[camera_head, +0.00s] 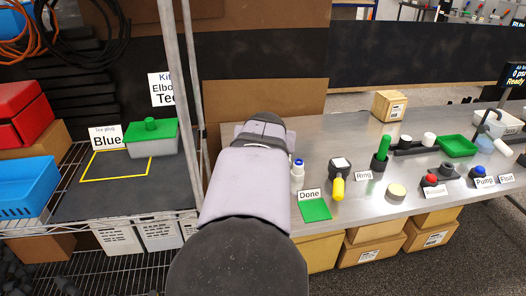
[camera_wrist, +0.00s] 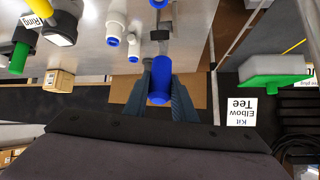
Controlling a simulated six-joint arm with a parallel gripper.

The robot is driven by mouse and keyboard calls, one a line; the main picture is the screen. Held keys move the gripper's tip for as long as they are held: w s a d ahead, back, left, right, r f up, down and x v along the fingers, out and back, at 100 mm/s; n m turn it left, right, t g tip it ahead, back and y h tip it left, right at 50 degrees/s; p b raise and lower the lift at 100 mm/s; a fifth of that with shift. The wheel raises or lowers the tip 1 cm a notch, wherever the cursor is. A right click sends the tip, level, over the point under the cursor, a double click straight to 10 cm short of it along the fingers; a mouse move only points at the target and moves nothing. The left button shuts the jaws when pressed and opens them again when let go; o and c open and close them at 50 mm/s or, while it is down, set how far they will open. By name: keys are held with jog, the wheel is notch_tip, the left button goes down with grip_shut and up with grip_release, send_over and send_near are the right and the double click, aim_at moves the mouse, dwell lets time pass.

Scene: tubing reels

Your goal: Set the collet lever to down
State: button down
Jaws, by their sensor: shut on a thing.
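In the wrist view, my gripper (camera_wrist: 161,76) is shut on a blue cylindrical handle (camera_wrist: 159,94), with one dark finger on each side. The handle appears to be the collet lever, though no label on it is readable. A dark grey block (camera_wrist: 160,35) and a further blue part (camera_wrist: 158,3) lie in line beyond its upper end. Whether they join the handle is not clear. In the head view, my arm covers the fingers and the handle, so the lever's angle cannot be told there.
White fittings with blue rings (camera_wrist: 115,22) lie beside the handle in the wrist view. A metal post (camera_head: 178,90) stands left of my arm.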

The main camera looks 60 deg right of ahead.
jog(key=shift+s+a+f+t+h+b, duration=0.35)
jog(key=shift+s+a+t+h+b, duration=0.25)
jog(key=shift+b, duration=0.3)
jog(key=shift+s+a, duration=0.15)
jog(key=c, duration=1.5)
grip_release()
jog(key=shift+o, duration=0.2)
notch_tip(320, 180, up, 10)
jog(key=p, duration=0.9)
jog(key=shift+p, duration=0.35)
